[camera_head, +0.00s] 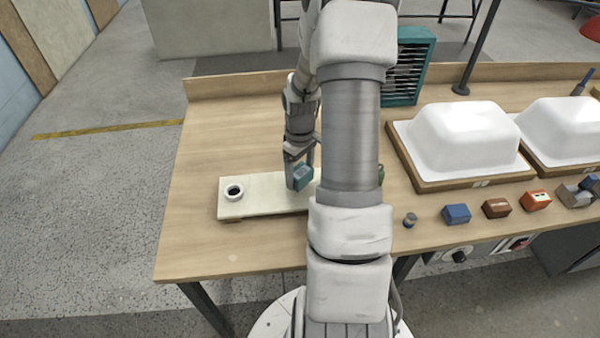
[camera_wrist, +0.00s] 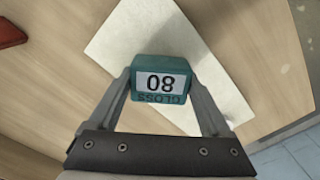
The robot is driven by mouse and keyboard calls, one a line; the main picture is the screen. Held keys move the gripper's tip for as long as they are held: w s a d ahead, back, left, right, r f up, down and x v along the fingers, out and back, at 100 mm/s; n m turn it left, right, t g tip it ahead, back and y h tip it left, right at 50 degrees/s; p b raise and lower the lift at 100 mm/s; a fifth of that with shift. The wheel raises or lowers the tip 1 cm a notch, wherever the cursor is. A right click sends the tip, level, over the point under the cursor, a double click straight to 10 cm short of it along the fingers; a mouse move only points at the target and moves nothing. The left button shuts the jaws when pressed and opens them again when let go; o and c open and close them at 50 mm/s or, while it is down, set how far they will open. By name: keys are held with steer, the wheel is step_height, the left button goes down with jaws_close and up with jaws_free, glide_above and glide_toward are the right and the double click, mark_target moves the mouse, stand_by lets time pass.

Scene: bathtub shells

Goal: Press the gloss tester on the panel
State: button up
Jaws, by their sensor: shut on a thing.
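In the head view the tester (camera_head: 302,178) is between the fingers of my gripper (camera_head: 299,174), over the pale cream panel (camera_head: 262,205). The panel also shows in the wrist view (camera_wrist: 120,40), behind the tester. I cannot tell whether the tester touches the panel. My arm hides the panel's right end in the head view.
A dark ring (camera_head: 233,191) is on the panel's left part. White tub shells (camera_head: 465,138) on wooden bases stand to the right. Several small blocks, one blue (camera_head: 456,214), line the bench's front edge. A teal slatted unit (camera_head: 408,66) stands at the back. The bench's left part is clear.

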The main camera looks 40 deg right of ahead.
mark_target(300, 171)
steer(key=shift+r+p, duration=1.7)
steer(key=shift+r, duration=0.85)
